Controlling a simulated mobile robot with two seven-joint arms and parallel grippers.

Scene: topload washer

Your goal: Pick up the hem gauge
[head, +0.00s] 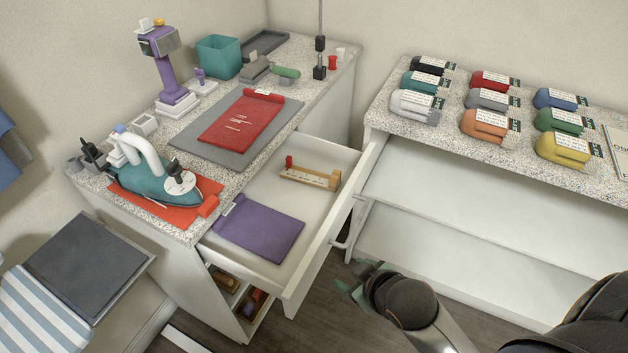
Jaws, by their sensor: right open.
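The hem gauge (311,178) appears to be the small wooden tool with a red piece at its left end. It lies in the open white drawer (268,193), towards the back right. A folded purple cloth (259,229) lies in the front left of the same drawer, apart from the gauge. My right gripper (355,280) is open and outside the drawer, to the right of its front panel and below the gauge in the picture. Its fingers are partly hidden by my own wrist. My left gripper is not in view.
The drawer's front panel (327,226) stands between my right gripper and the gauge. A teal iron (155,180) and a red cloth (240,118) sit on the speckled counter. Several coloured bundles (485,123) stand on the right counter. The floor between has free room.

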